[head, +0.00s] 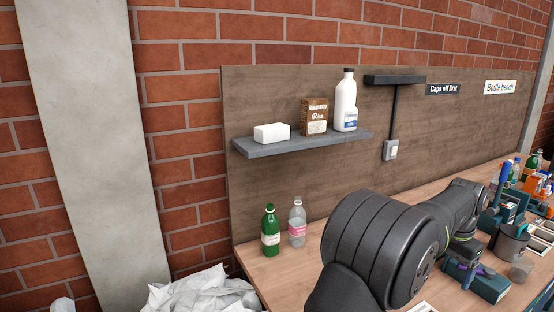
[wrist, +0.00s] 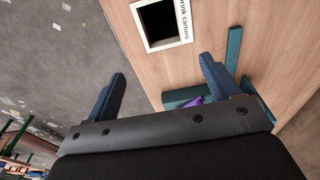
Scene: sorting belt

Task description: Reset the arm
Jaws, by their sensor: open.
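My arm (head: 385,245) reaches away over the wooden bench in the head view, with its big dark joint in the foreground. My gripper (wrist: 160,90) shows in the wrist view, with its two blue-grey fingers wide apart and nothing between them. Below the fingers are the bench edge and a square hole (wrist: 159,20) labelled for drink cartons. In the head view the fingertips cannot be made out behind the arm.
A green bottle (head: 270,232) and a clear bottle (head: 297,224) stand on the bench's left end. A grey shelf (head: 300,143) holds a white box, a rice packet and a white jug. A teal holder (head: 478,281), a dark cup (head: 510,242) and several bottles crowd the right side.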

